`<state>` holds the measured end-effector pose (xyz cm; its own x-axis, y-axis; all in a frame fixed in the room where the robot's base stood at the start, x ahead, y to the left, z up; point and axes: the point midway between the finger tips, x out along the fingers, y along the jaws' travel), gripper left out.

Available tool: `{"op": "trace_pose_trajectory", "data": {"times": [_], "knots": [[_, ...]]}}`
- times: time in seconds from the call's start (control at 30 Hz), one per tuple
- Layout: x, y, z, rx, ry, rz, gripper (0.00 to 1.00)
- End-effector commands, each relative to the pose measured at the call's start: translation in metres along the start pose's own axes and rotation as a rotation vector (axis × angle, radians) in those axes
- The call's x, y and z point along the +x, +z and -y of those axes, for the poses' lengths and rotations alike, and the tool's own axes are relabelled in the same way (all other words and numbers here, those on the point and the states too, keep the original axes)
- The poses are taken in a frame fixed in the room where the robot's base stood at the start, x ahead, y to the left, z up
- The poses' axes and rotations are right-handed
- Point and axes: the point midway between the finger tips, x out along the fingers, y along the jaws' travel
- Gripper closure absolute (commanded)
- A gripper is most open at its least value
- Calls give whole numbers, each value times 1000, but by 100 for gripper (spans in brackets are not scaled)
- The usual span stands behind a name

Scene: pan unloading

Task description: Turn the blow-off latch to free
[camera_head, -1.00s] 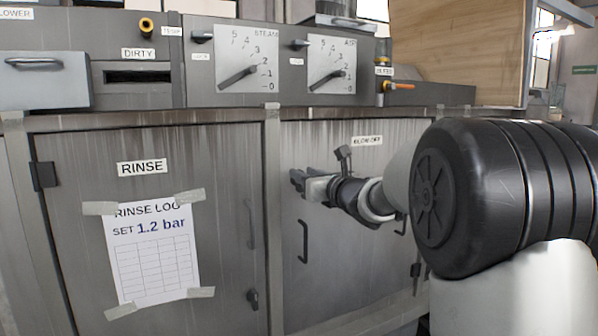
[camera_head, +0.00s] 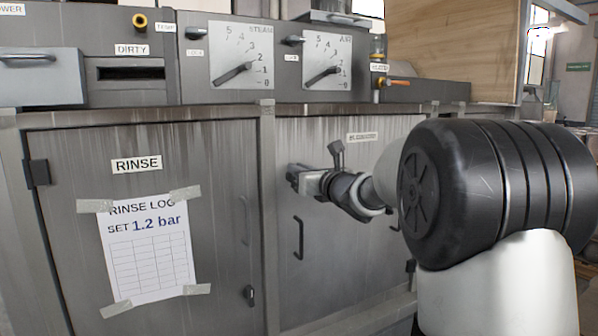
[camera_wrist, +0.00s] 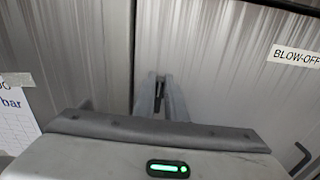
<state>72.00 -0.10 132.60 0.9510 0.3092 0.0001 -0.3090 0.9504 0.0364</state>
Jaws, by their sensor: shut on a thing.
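The blow-off door (camera_head: 345,245) is a grey metal panel in the head view, with a label (camera_head: 362,137) above it that reads BLOW-OFF in the wrist view (camera_wrist: 297,56). My gripper (camera_head: 293,176) reaches to this door's upper left edge, by the post between the two doors. In the wrist view my gripper (camera_wrist: 160,98) is shut on a small dark piece, the blow-off latch (camera_wrist: 159,82), which shows between the fingertips. The fingers hide most of the latch, so its angle is hard to tell. In the head view the gripper covers it.
The rinse door (camera_head: 75,235) with a taped paper log (camera_head: 150,262) is at left, with its own dark latch (camera_head: 250,296) low down. A dark handle (camera_head: 298,238) is below my gripper. Gauges (camera_head: 335,62) and a drawer (camera_head: 40,77) sit above.

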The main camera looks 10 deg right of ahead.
Motion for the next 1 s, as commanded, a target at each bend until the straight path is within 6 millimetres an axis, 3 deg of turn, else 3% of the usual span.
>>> {"op": "trace_pose_trajectory", "data": {"times": [0.27,1.0], "knots": [[0,-2,5,163,-1,0,100],[0,-9,21,861,-1,0,100]]}}
